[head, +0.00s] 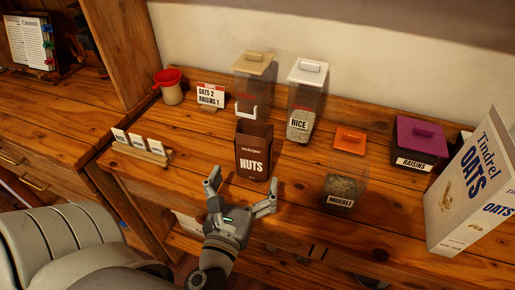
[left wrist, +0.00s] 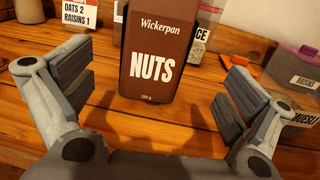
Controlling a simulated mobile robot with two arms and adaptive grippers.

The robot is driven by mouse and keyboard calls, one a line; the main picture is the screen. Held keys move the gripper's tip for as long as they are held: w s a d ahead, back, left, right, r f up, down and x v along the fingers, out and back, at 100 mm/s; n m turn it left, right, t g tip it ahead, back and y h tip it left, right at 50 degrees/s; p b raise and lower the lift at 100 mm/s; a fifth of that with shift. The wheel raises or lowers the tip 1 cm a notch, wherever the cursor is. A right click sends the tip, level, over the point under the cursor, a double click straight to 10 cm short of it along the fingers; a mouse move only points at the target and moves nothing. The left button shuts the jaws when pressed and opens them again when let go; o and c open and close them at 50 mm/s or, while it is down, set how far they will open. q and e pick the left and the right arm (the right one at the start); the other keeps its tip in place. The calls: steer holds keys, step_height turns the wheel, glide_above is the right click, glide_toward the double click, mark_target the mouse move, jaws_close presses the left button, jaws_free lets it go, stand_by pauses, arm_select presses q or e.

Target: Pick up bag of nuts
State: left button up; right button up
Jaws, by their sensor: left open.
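The bag of nuts (head: 253,152) is a dark brown upright pack with white "NUTS" lettering, standing on the wooden shelf top. In the left wrist view the bag (left wrist: 152,50) stands straight ahead, between and beyond the fingers. My left gripper (head: 240,196) is open and empty, just in front of the bag on its near side. In the left wrist view its fingers (left wrist: 155,88) are spread wider than the bag, and I see no contact. My right gripper is not in view.
A clear bin (head: 253,68) stands behind the bag, with a rice bin (head: 301,125) to its right. A muesli bin (head: 343,188), raisins bin (head: 415,141) and large oats box (head: 470,190) stand further right. A card rack (head: 142,152) and red-topped cup (head: 171,93) stand left.

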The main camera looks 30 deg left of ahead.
mark_target(251, 157)
arm_select(q)
steer(key=shift+w+a+r, duration=0.15)
steer(key=shift+w+r, duration=0.2)
steer(key=shift+w, duration=0.1)
steer(key=p+x, duration=0.1)
steer(key=x, duration=0.2)
steer(key=shift+f, duration=0.15)
steer(key=shift+w, duration=0.15)
steer(key=shift+w+a+p, duration=0.25)
steer(key=shift+w+p, duration=0.15)
steer(key=shift+p, duration=0.1)
steer(key=p+x, duration=0.1)
steer(key=x, duration=0.2)
steer(key=shift+w+a, duration=0.15)
steer(key=shift+a, duration=0.15)
steer(key=shift+w+a, duration=0.15)
steer(key=shift+w, duration=0.3)
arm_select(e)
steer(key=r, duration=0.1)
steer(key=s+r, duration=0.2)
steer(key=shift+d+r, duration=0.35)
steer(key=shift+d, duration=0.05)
arm_select(q)
steer(key=shift+c, duration=0.4)
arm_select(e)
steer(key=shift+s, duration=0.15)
